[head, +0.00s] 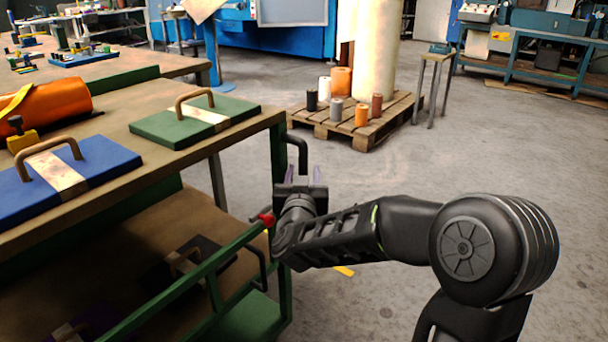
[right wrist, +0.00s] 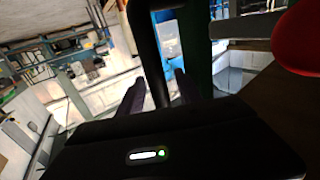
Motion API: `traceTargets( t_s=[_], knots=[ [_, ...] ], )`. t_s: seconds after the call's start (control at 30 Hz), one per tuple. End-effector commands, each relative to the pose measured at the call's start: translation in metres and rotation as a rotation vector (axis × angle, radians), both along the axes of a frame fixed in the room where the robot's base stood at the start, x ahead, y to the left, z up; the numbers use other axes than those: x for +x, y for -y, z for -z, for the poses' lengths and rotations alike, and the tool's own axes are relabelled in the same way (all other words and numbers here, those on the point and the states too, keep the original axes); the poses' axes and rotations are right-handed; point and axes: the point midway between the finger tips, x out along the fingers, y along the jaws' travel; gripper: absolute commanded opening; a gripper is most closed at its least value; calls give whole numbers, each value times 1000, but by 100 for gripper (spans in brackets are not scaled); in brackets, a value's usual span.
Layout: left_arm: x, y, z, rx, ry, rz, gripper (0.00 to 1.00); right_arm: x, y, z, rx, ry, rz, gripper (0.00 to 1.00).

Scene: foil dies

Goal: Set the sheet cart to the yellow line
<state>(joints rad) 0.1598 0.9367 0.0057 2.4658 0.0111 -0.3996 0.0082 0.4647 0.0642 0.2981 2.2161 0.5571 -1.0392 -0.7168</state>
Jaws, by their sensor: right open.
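The sheet cart (head: 275,170) has a green frame and brown decks and stands at the left in the head view. A black handle (head: 300,142) curves out from its right end post. My right gripper (head: 304,173) is open just below and in front of this handle. In the right wrist view a black bar (right wrist: 148,50), which looks like the handle, runs between the open fingertips (right wrist: 160,82); I cannot tell whether they touch it. A short piece of yellow line (head: 344,270) shows on the floor beyond my right forearm. My left gripper is out of view.
A red knob (head: 266,219) is beside my right wrist. A pallet (head: 378,128) with several spools stands behind. Floor at right is clear.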

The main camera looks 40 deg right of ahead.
Motion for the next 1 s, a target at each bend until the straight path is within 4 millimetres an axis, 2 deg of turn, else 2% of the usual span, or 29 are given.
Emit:
traceTargets(
  t_s=[0.13,0.4,0.9,1.0],
  knots=[
    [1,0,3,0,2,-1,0,8,7,1,-1,-1,0,41],
    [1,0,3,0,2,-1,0,9,8,0,-1,-1,0,41],
    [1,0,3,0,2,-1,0,9,7,0,-1,-1,-1,1],
    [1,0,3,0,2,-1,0,9,7,0,-1,-1,-1,0]
  ],
)
